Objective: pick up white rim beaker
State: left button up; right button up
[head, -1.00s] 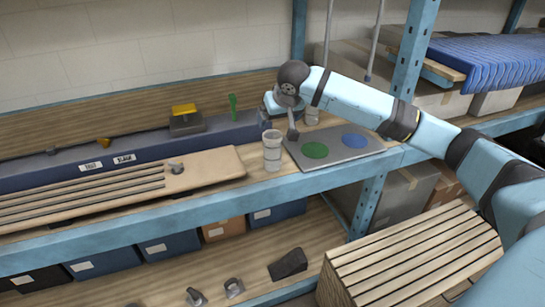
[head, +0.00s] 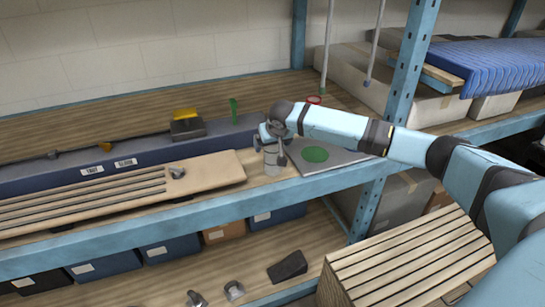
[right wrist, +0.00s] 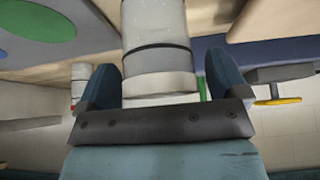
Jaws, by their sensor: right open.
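The white rim beaker (head: 273,162), a pale grey cylinder, stands upright on the shelf board beside the end of the slatted wooden board. My right gripper (head: 274,147) is at the beaker's upper part and hides its top. In the right wrist view the beaker (right wrist: 157,42) sits between the two blue fingers of my open right gripper (right wrist: 162,68). Its white rim and a dark band show there, and small gaps appear beside it. My left gripper is out of view.
A red-rimmed beaker (head: 314,99) stands behind my arm, mostly hidden; it also shows in the right wrist view (right wrist: 79,82). A grey plate (head: 340,158) with a green disc lies right of the beaker. The slatted board (head: 215,166) lies to the left.

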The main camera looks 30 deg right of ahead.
jog(key=shift+w+f, duration=0.2)
jog(key=shift+f, duration=0.15)
jog(key=c, duration=1.2)
jog(key=shift+r, duration=0.1)
jog(key=shift+c, duration=0.2)
